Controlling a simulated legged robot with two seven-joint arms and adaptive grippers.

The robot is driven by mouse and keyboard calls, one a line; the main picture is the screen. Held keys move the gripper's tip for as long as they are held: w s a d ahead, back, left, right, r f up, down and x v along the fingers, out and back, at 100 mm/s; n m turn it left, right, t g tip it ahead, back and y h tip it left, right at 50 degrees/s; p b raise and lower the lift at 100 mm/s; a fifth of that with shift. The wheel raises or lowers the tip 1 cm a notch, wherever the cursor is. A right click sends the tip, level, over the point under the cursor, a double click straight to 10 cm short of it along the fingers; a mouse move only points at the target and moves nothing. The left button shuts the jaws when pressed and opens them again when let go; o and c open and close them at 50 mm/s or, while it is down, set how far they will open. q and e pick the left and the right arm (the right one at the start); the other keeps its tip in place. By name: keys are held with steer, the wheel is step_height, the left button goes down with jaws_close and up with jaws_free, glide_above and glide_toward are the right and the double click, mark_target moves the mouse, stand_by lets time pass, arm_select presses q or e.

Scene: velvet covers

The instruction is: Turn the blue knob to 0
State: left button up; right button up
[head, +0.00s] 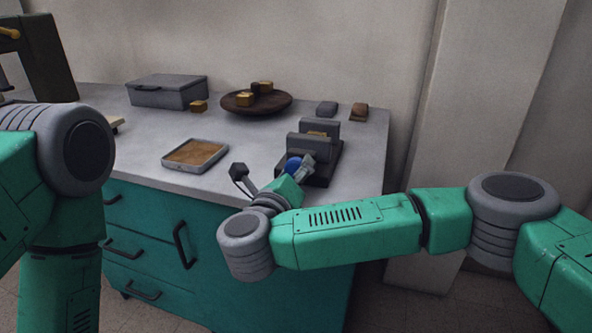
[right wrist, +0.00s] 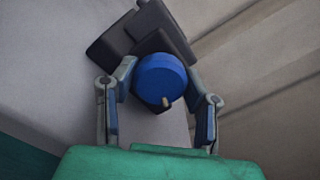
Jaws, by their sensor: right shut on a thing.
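The blue knob (head: 293,165) is on the front of a dark grey device (head: 323,168) near the counter's right front edge. In the right wrist view the knob (right wrist: 161,78) is a round blue disc with a pale pointer mark at its lower right edge. My right gripper (right wrist: 163,100) has its two fingers on either side of the knob and is shut on it. In the head view the right gripper (head: 300,167) partly hides the knob. No number scale can be read. My left gripper is not in view; only the left arm shows at the left.
A shallow tray (head: 222,146) with brown contents lies left of the device. A round dark plate (head: 281,106) with small blocks, a grey box (head: 146,96) and loose blocks stand at the back. Teal drawers with handles (head: 183,246) are below the counter.

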steer(key=n+p, duration=0.7)
steer(key=p, duration=0.1)
steer(key=shift+s+a+p, duration=0.1)
steer(key=shift+p, duration=0.2)
steer(key=n+p, duration=0.3)
steer(key=n, duration=0.1)
steer(key=shift+n+p, duration=0.3)
steer(key=shift+p, duration=0.05)
steer(key=n+p, duration=0.2)
steer(key=n, duration=0.2)
steer(key=shift+s+f+n+p, duration=0.1)
steer(key=shift+f+n+p, duration=0.05)
steer(key=shift+n+p, duration=0.15)
steer(key=n+p, duration=0.1)
steer(key=n, duration=0.3)
steer(key=shift+f+n+p, duration=0.15)
steer(key=shift+n+p, duration=0.15)
steer(key=shift+p, duration=0.05)
steer(key=o, duration=1.2)
steer(key=shift+a, duration=0.1)
